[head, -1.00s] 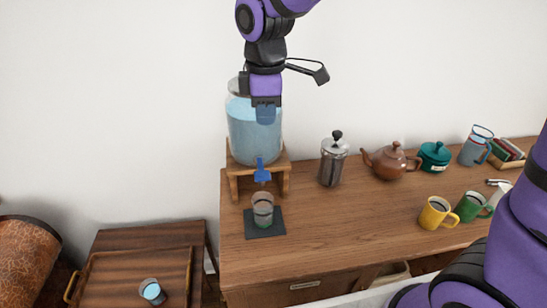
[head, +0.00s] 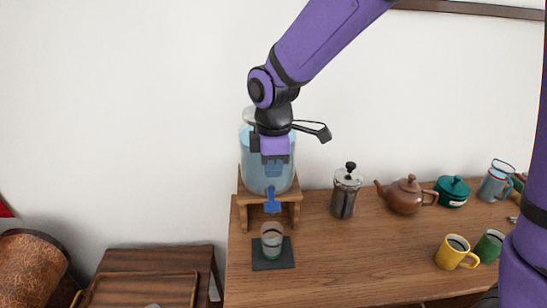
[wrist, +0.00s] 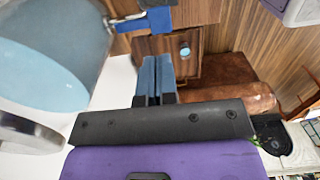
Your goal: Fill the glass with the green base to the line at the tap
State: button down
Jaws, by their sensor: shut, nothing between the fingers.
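The glass with the green base (head: 272,240) stands upright on a dark square mat (head: 272,262), under the blue tap (head: 272,203). A dark band shows around it; I cannot tell its fill level. The tap is on a clear jar of blue water (head: 253,172) on a wooden stand (head: 242,200). My gripper (head: 275,174) points down in front of the jar, a little above the tap, with its blue fingers shut and empty. In the wrist view my fingers (wrist: 155,75) are together, the tap (wrist: 158,20) beyond them and the jar (wrist: 50,45) at left.
A French press (head: 345,192), a brown teapot (head: 405,196) and a teal pot (head: 452,191) stand right of the jar. A yellow mug (head: 455,252) and a green mug (head: 488,246) are nearer. A lower wooden tray (head: 140,288) is at left. The counter (head: 350,270) is clear beside the mat.

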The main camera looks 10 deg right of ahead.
aim_at(274, 206)
notch_tip(274, 206, down, 9)
jog(key=shift+f, duration=0.1)
dwell(0.3)
jog(key=shift+s+f, duration=0.1)
jog(key=shift+f, duration=0.4)
jog(key=shift+r, duration=0.15)
dwell(5.1)
jog(key=shift+r, duration=0.7)
notch_tip(274, 206, up, 14)
dwell(0.5)
